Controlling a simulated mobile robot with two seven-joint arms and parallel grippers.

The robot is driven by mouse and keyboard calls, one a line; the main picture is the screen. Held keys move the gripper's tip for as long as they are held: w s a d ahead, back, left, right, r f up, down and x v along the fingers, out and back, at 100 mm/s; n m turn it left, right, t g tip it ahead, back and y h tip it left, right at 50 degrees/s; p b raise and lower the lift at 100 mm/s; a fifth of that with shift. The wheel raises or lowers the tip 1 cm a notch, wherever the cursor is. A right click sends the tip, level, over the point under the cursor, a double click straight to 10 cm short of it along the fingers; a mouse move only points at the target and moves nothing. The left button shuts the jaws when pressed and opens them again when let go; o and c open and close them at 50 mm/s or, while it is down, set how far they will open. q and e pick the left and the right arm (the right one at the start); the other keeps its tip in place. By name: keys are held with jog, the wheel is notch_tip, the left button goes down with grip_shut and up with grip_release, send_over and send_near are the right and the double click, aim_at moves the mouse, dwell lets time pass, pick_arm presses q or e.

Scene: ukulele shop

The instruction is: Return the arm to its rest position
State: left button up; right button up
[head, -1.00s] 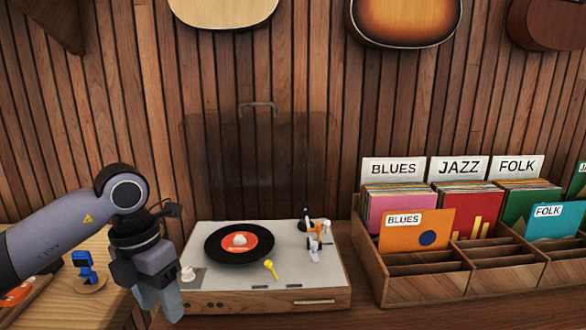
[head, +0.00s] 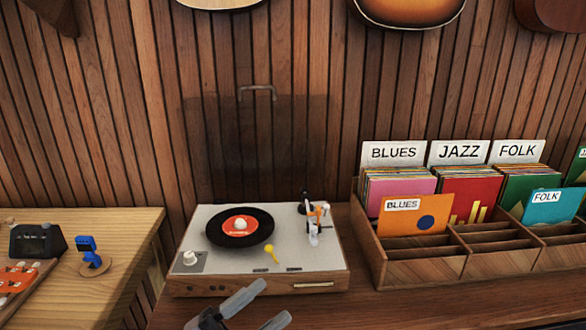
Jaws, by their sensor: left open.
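My left gripper (head: 262,310) shows at the bottom edge, in front of the record player (head: 212,278). Its two grey fingers are spread apart with nothing between them. The rest of the left arm is out of frame below. The record player has its clear lid (head: 258,150) raised. A black record with an orange label (head: 240,224) lies on the platter. The tonearm (head: 315,220) stands to the right of the record. My right gripper is not in view.
A wooden record bin (head: 420,268) with BLUES, JAZZ and FOLK dividers stands at the right. A light wooden table (head: 125,240) at the left holds a blue object on a round base (head: 90,255) and a black device (head: 38,241). Guitars hang on the wall above.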

pick_arm(q)
jog(key=s+a+f+n+t+y, duration=0.2)
jog(key=a+f+n+t+y, duration=0.2)
jog(key=a+f+n+y, duration=0.8)
jog(key=s+a+f+n+g+y, duration=0.1)
jog(key=s+f+n+g+y, duration=0.1)
jog(key=s+f+n, duration=0.2)
jog(key=s+a+f+n+g+y+p, duration=0.1)
jog(key=s+a+f+n+g+y, duration=0.1)
jog(key=s+f, duration=0.5)
notch_tip(320, 180, down, 3)
jog(key=shift+s+a+f+n+g+y, duration=0.1)
jog(key=shift+s+a+n+g+y, duration=0.3)
jog(key=shift+n+g, duration=0.55)
